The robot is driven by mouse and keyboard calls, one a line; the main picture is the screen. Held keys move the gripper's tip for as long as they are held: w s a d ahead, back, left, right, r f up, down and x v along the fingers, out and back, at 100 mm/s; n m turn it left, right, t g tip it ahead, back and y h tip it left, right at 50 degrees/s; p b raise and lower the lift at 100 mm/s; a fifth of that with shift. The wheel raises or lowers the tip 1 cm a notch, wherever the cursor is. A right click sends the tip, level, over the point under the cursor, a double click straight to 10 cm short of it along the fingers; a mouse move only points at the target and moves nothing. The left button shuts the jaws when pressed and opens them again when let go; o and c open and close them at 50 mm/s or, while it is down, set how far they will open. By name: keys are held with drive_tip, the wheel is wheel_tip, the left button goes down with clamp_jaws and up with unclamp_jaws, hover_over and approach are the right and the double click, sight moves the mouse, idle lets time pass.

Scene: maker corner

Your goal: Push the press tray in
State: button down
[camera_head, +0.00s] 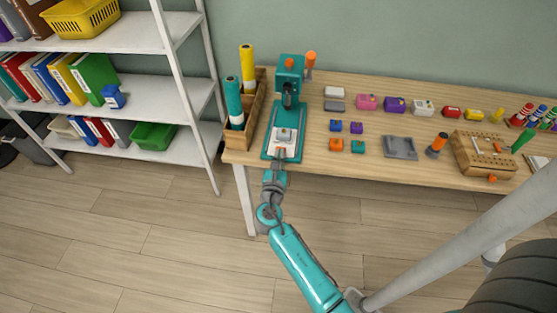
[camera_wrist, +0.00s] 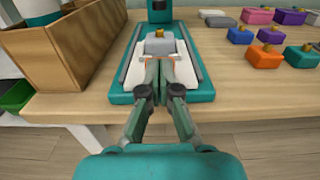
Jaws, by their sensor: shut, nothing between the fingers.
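The teal press (camera_head: 289,85) stands at the left end of the wooden table, with an orange-tipped lever at its upper right. Its white press tray (camera_head: 284,145) lies on the teal base in front of the column and carries a grey block with a yellow knob. In the wrist view the tray (camera_wrist: 190,68) lies flat on the base, with the grey block (camera_wrist: 159,48) on it. My gripper (camera_wrist: 159,65) is shut and empty, its fingertips low over the front of the tray, close to the block. I cannot tell whether they touch the tray or block.
A wooden box (camera_head: 253,128) with teal and yellow rolls stands just left of the press. Several coloured blocks, a grey fixture (camera_head: 400,147) and a wooden case (camera_head: 484,153) lie to the right. A white shelf (camera_head: 130,37) stands at the left.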

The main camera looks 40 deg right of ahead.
sight(283, 137)
drive_tip(key=x, duration=0.8)
drive_tip(key=shift+a, duration=0.2)
